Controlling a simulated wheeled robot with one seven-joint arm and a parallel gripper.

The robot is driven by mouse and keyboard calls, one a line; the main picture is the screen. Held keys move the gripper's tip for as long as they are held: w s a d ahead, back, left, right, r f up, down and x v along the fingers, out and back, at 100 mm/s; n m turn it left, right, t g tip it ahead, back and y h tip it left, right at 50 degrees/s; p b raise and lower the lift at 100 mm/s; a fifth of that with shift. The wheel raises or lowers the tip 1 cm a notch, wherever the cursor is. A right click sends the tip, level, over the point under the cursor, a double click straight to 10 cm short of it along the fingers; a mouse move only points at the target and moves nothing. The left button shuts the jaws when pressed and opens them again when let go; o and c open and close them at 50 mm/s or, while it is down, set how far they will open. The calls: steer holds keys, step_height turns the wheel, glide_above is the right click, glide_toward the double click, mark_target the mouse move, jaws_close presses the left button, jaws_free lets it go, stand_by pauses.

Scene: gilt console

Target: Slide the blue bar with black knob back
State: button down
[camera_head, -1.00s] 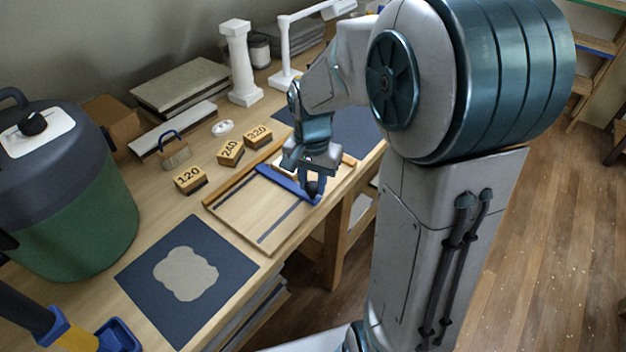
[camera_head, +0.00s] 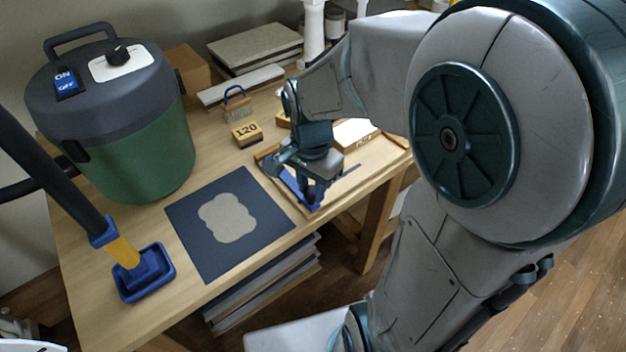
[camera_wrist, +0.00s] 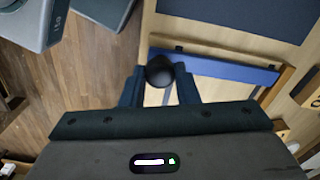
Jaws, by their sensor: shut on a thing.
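The blue bar (camera_head: 289,184) lies across the wooden board (camera_head: 264,163), near the board's left end beside the dark mat. My gripper (camera_head: 314,193) is over the bar's near end and hides part of it. In the wrist view the blue bar (camera_wrist: 232,68) runs right from the round black knob (camera_wrist: 160,71). My gripper (camera_wrist: 159,82) has its two fingers on either side of the knob and is shut on it. In the head view the knob is mostly hidden by my fingers.
The dark mat (camera_head: 268,232) with a pale flat shape (camera_head: 227,218) lies left of the board. A block marked 120 (camera_head: 247,134) stands behind it. A green and grey canister (camera_head: 128,150) and a blue tool head (camera_head: 146,272) stand further left.

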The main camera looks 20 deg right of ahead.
steer(key=shift+w+a, duration=0.1)
steer(key=shift+a, duration=0.05)
steer(key=c, duration=1.3)
jaws_free()
steer(key=shift+c, duration=0.2)
steer(key=shift+o, duration=1.2)
steer(key=shift+a, duration=0.15)
step_height(320, 180, up, 14)
steer(key=p, duration=0.1)
